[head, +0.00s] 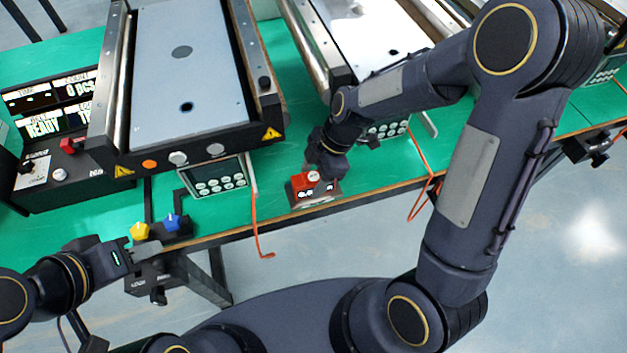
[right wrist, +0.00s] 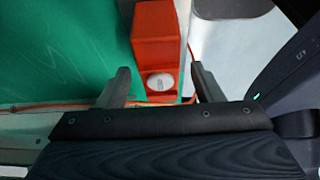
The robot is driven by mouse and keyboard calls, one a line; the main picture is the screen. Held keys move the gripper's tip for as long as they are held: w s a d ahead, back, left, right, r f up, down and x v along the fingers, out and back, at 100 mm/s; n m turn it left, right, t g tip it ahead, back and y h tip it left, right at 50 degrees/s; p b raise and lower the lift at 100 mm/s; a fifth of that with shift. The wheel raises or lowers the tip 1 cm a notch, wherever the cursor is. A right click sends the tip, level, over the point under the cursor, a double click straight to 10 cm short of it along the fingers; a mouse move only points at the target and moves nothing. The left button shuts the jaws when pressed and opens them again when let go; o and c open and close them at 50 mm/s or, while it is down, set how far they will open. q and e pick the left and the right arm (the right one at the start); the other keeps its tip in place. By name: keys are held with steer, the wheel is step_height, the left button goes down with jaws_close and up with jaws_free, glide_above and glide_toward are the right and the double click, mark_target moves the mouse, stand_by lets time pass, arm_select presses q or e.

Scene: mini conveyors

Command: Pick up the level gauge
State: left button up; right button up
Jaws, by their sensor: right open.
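The level gauge appears to be the red block with a round white dial. In the head view the level gauge (head: 301,187) sits at the front edge of the green table. My right gripper (head: 325,172) is right above it and hides part of it. In the right wrist view the level gauge (right wrist: 155,38) lies ahead, its dial between the two fingers of my right gripper (right wrist: 160,72). The fingers are apart, with a gap on each side of the dial. My left gripper (head: 145,250) is at the table's front left, below the knobs; its finger gap is not clear.
A conveyor (head: 190,60) stands behind on the left, with a keypad box (head: 215,178) at its front. A second conveyor (head: 370,40) is behind my right arm. A yellow knob (head: 139,231) and a blue knob (head: 172,222) are near my left gripper. Orange cables (head: 256,225) hang over the edge.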

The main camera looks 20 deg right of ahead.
steer(key=shift+f, duration=0.15)
jaws_close()
stand_by(0.4)
